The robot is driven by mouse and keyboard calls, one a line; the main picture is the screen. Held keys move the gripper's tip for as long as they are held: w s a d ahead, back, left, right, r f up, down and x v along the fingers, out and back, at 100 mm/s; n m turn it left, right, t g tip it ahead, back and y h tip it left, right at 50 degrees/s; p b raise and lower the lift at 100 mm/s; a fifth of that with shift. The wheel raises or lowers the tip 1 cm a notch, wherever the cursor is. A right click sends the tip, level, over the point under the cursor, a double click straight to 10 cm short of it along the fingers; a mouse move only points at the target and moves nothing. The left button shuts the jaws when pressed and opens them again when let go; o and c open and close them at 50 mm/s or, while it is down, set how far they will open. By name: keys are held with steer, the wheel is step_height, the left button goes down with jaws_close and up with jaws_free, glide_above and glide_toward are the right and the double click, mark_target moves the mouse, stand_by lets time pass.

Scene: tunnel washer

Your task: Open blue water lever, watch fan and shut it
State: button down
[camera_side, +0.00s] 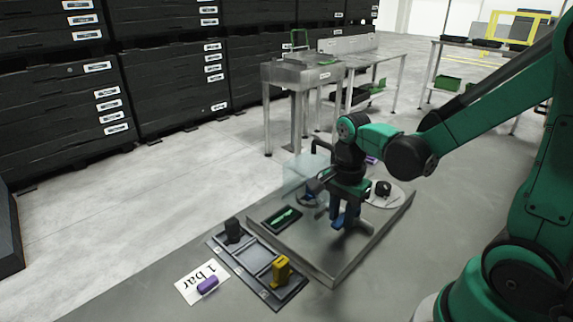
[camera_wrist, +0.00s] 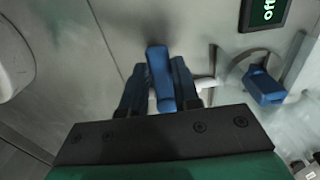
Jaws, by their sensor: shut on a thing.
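My gripper (camera_side: 341,218) points down over the metal work plate and is shut on a blue lever. A white stub shows beside the right finger. A second blue part (camera_wrist: 263,86) sits to the right, next to a curved grey piece, apart from the gripper. A dark display (camera_wrist: 264,12) shows green letters, partly cut off; it also lies on the plate in the side view (camera_side: 283,217). I cannot make out a fan.
A clear box (camera_side: 303,173) stands behind the gripper. A pale disc with a black knob (camera_side: 383,188) is to the right. In front lies a grey tray (camera_side: 262,262) with a black piece and a yellow piece (camera_side: 281,271). A purple block (camera_side: 207,285) rests on a "1 bar" card.

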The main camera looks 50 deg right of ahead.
mark_target(336, 222)
steer(key=c, duration=0.6)
jaws_free()
steer(key=shift+c, duration=0.2)
steer(key=shift+r, duration=0.1)
steer(key=shift+r, duration=2.7)
steer(key=n, duration=0.1)
steer(key=n+t, duration=0.1)
steer(key=a+n, duration=0.1)
steer(key=shift+w+r, duration=0.15)
steer(key=shift+r, duration=0.15)
steer(key=a+n+t, duration=0.1)
steer(key=n+t, duration=0.1)
steer(key=n, duration=0.3)
steer(key=a+r+n+t, duration=0.1)
steer(key=a+n+t, duration=0.1)
steer(key=n, duration=0.3)
steer(key=w+a+r+n+t, duration=0.1)
steer(key=n+t, duration=0.1)
steer(key=n, duration=0.3)
steer(key=shift+a, duration=0.2)
